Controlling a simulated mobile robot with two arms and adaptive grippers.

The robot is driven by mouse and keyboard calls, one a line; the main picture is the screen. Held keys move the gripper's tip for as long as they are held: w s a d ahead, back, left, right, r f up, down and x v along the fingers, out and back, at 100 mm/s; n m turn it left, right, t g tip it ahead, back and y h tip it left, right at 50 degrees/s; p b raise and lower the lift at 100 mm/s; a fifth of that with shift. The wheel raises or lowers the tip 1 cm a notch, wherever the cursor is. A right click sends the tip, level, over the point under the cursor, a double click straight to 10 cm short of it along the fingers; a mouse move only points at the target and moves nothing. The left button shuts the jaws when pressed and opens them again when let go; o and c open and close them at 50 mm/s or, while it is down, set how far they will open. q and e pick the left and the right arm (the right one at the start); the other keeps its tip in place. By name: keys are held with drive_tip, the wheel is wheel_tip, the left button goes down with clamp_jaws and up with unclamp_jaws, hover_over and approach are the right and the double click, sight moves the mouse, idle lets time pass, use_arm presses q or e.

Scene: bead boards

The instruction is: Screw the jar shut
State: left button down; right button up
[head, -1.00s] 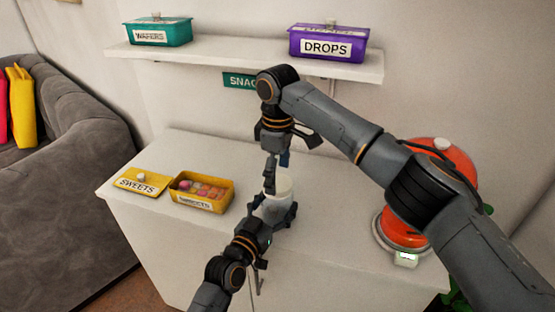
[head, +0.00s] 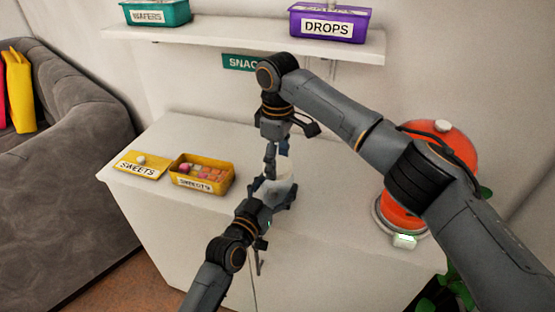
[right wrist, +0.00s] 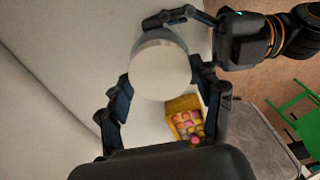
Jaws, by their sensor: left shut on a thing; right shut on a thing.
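A pale, whitish jar (head: 280,192) stands on the white counter, partly hidden by my grippers. Its round cream lid (head: 285,172) is on top; in the right wrist view the lid (right wrist: 160,70) is seen from above, over the jar's mouth. My left gripper (head: 274,194) comes from the front and is shut around the jar's body. My right gripper (head: 277,165) points down from above and is shut on the lid, with one finger on each side of it in the right wrist view (right wrist: 167,100). I cannot tell how tightly the lid sits.
A yellow sweets box (head: 203,187) with several coloured sweets stands open left of the jar, its yellow lid (head: 142,168) beside it. A red dome-shaped device (head: 440,150) is at the right. A shelf (head: 245,45) above holds a teal box (head: 155,14) and a purple box (head: 328,25).

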drive_tip(key=m, duration=0.4)
drive_tip(key=shift+f, duration=0.1)
drive_tip(key=o, duration=1.3)
drive_tip(key=shift+c, duration=0.2)
drive_tip(key=shift+r, duration=2.35)
drive_tip(key=shift+c, duration=0.3)
wheel_tip(320, 180, up, 3)
drive_tip(key=n, duration=0.4)
drive_tip(key=shift+r+n, duration=0.2)
drive_tip(key=shift+n, duration=0.1)
drive_tip(key=shift+f, duration=0.1)
